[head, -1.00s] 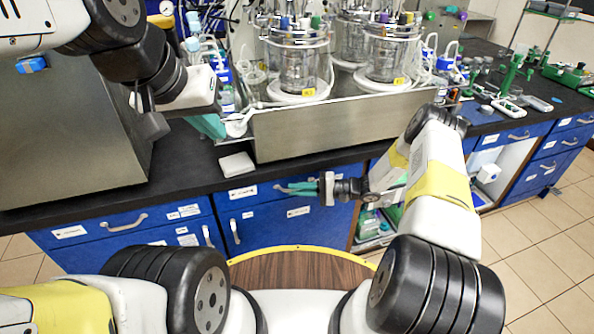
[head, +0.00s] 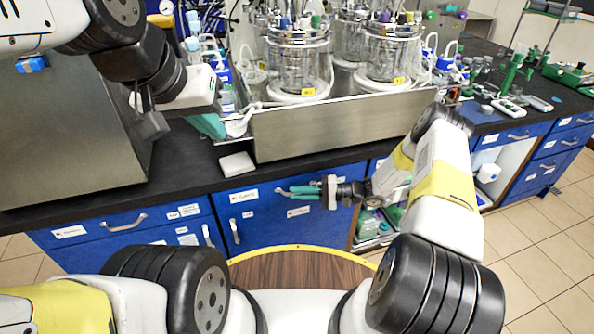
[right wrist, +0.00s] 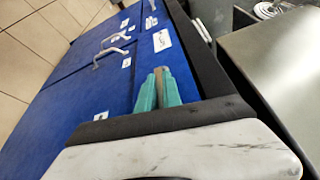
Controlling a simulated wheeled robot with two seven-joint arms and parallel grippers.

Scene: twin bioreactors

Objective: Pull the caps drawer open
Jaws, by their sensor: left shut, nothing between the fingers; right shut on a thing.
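A blue drawer front with a white label (head: 243,195) sits under the bench edge, in front of the steel tray; the label's text is too small to read. My right gripper (head: 283,191) reaches this drawer from the right, its teal fingers closed at the handle. The handle is mostly hidden by the fingers. In the right wrist view the teal fingers (right wrist: 158,78) lie close together in front of the blue front (right wrist: 145,65); the grip itself is hard to see there. My left gripper (head: 214,127) is shut and empty over the bench at the left, partly hidden by its own arm.
The steel tray (head: 335,127) with glass bioreactors stands on the black bench above. A white block (head: 237,164) lies at the bench edge. Another blue drawer with a handle (head: 124,222) is at the left. An open cupboard (head: 375,226) is below right.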

